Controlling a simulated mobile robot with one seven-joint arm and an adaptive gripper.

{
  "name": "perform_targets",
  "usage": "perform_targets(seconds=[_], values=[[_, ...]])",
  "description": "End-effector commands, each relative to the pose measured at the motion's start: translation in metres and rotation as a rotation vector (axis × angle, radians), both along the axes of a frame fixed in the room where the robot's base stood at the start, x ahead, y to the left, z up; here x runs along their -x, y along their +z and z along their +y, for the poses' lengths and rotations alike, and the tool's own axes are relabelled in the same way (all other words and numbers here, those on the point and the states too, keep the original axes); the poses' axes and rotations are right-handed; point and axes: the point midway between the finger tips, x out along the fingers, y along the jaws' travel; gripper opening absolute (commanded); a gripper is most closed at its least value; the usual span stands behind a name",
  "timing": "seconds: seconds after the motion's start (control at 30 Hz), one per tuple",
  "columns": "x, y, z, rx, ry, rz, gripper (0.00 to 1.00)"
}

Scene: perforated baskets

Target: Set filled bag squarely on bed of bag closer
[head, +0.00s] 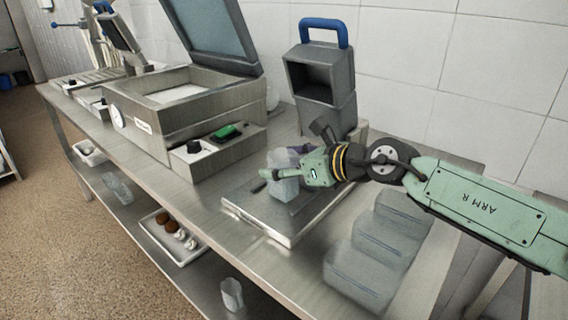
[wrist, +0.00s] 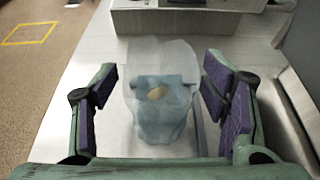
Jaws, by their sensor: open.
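A translucent pale-blue filled bag (head: 284,189) stands on a flat metal bed (head: 240,205) in front of a dark grey upright device with a blue handle (head: 322,75). In the wrist view the bag (wrist: 162,122) shows a tan oval patch on its bluish lower part and a clear, loose upper part. My gripper (head: 287,170) is at the bag in the head view. In the wrist view its purple-padded fingers are spread wide on either side of the bag, with gaps visible. I cannot tell whether the bag sits square on the bed.
A steel machine with its lid raised (head: 190,100) stands left of the bed, with a green switch (head: 226,131) on its front box. Several translucent containers (head: 372,250) stand at the right. A lower shelf holds a white tray (head: 172,240) with brown and white items.

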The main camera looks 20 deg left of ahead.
Motion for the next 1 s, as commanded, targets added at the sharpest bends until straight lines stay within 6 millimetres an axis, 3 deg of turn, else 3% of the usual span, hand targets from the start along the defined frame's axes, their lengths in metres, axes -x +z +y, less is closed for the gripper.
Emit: perform_targets(seconds=[0.23, 0.7, 1.0], values=[[0.0, 0.004, -0.002, -0.001, -0.001, 0.0, 0.67], [0.029, 0.036, -0.082, -0.003, -0.004, 0.0, 0.67], [0.038, 0.048, -0.104, 0.0, 0.0, 0.0, 0.67]])
